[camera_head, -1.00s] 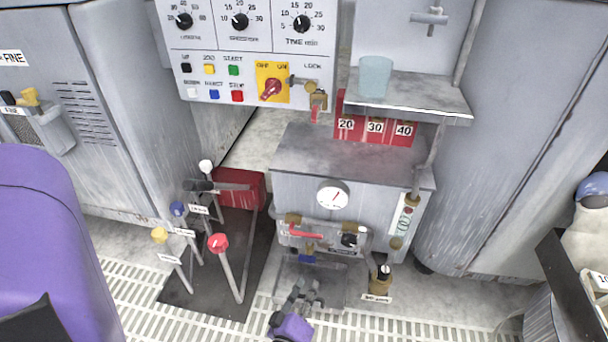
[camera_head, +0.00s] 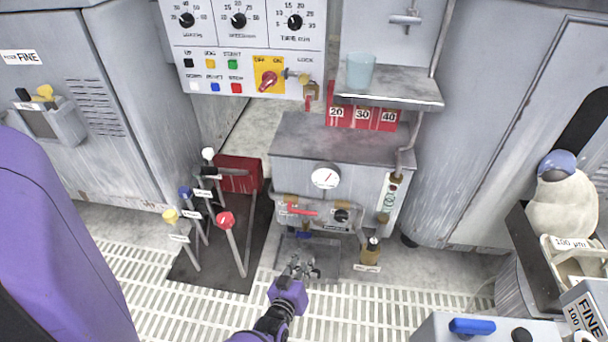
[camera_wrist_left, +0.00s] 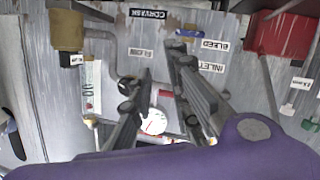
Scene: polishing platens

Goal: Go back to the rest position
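My left gripper (camera_head: 300,266) is in the lower middle of the head view, in front of the grey tank unit (camera_head: 340,150) with the round gauge (camera_head: 325,178). Its purple wrist comes up from the bottom edge. In the left wrist view the two dark fingers (camera_wrist_left: 166,68) stand apart with nothing held between them. The gauge (camera_wrist_left: 154,122) shows behind the fingers there, along with labelled fittings. My right gripper is not in view.
Levers with coloured knobs (camera_head: 226,219) stand left of the gripper. A brass bottle-like fitting (camera_head: 371,252) is close on its right. Slatted floor (camera_head: 200,318) lies open in front.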

